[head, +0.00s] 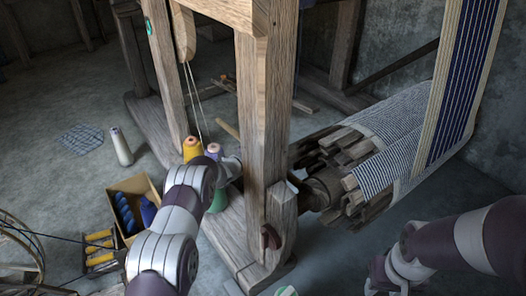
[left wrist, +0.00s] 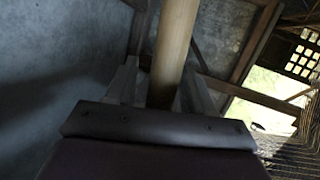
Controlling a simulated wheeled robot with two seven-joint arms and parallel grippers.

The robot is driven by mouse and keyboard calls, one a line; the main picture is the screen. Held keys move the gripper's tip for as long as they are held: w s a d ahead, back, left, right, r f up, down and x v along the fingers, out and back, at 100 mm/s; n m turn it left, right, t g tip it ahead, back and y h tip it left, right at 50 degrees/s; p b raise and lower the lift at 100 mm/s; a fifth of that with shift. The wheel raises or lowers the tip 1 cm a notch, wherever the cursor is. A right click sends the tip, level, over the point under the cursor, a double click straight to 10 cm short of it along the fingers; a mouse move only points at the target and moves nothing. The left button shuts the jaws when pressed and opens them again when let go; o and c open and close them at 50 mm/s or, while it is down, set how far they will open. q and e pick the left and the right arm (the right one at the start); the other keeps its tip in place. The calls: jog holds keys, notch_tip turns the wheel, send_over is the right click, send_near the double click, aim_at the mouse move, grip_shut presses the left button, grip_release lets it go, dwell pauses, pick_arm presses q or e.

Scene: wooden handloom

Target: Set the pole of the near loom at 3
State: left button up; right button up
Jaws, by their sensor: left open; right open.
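The near loom's thick wooden post (head: 266,110) stands upright in the middle of the head view. My left arm reaches up to this post from the lower left, and its gripper is hidden behind the post there. In the left wrist view, a round pale wooden pole (left wrist: 176,40) runs down between the two fingers of my left gripper (left wrist: 162,88). The fingers are open, one on each side of it; I cannot tell whether they touch it. My right gripper (head: 382,276) is open and empty at the lower right, low beside the loom. No number marks are readable.
A slatted roller with striped cloth (head: 396,128) juts out right of the post. Yarn cones, including a yellow one (head: 192,149), stand left of it. A box of spools (head: 136,190) and a white cone (head: 121,147) are on the floor, which is open at far left.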

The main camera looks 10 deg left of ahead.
pick_arm(q)
jog(key=p+v, duration=0.7)
jog(key=v, duration=0.5)
jog(key=shift+s+a, duration=0.25)
